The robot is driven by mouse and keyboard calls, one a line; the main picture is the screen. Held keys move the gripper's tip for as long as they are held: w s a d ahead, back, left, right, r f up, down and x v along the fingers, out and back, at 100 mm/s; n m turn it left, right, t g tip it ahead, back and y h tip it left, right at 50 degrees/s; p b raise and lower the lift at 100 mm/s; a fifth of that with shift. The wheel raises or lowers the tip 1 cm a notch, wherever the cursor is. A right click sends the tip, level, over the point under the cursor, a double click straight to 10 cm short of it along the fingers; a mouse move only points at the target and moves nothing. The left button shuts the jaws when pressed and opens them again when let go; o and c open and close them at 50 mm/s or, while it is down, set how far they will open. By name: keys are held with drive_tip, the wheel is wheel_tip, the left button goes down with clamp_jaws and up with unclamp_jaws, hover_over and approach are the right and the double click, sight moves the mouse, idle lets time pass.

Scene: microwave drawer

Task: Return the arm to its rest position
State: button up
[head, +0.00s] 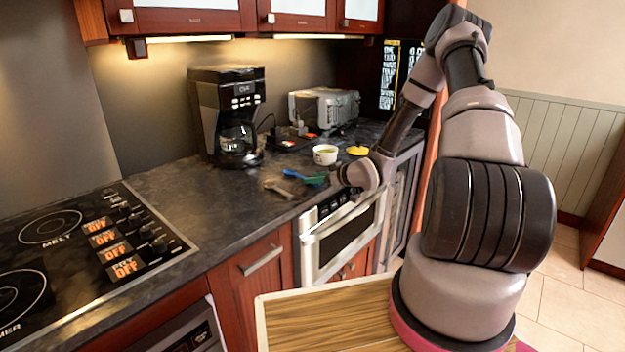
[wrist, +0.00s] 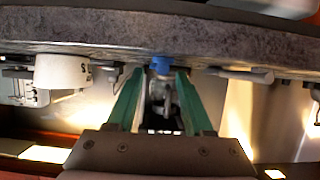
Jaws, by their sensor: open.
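My arm stretches from the right of the head view over the front edge of the counter. My gripper (head: 315,180) hangs at its end, just above the counter edge over the microwave drawer (head: 342,232). In the wrist view its two green fingers (wrist: 157,75) are spread apart, with nothing held between them. The microwave drawer's steel front looks closed in the head view. A small blue object (head: 292,173) lies just beyond the fingertips; it also shows in the wrist view (wrist: 160,64).
On the dark counter (head: 225,205) stand a coffee maker (head: 232,115), a toaster (head: 325,108), a white mug (head: 325,155), a yellow item (head: 357,150) and a bone-shaped item (head: 278,189). A cooktop (head: 80,250) is at left. Cabinets hang above. Floor at right is open.

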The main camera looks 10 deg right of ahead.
drive_tip(key=v, duration=0.9)
drive_tip(key=s+d+r+m+g+h, duration=0.1)
drive_tip(key=s+d+r+m+h, duration=0.15)
drive_tip(key=r, duration=0.45)
drive_tip(key=s+d+r+m+g+h, duration=0.1)
drive_tip(key=s+d+r+h, duration=0.15)
drive_tip(key=r, duration=0.45)
drive_tip(key=s+d+r+m+g+h, duration=0.1)
drive_tip(key=r+m+h, duration=0.1)
drive_tip(key=r+h, duration=0.3)
drive_tip(key=s+a+r+m+y, duration=0.2)
drive_tip(key=s+r, duration=0.5)
drive_tip(key=s, duration=0.4)
drive_tip(key=s+a+r+m+y, duration=0.2)
drive_tip(key=s+a+r+m, duration=0.2)
drive_tip(key=s, duration=0.7)
wheel_tip(320, 180, up, 4)
drive_tip(key=a, duration=0.2)
drive_tip(key=shift+s+a+r+g, duration=0.15)
drive_tip(key=shift+s+a+g, duration=0.15)
drive_tip(key=shift+s+g, duration=0.1)
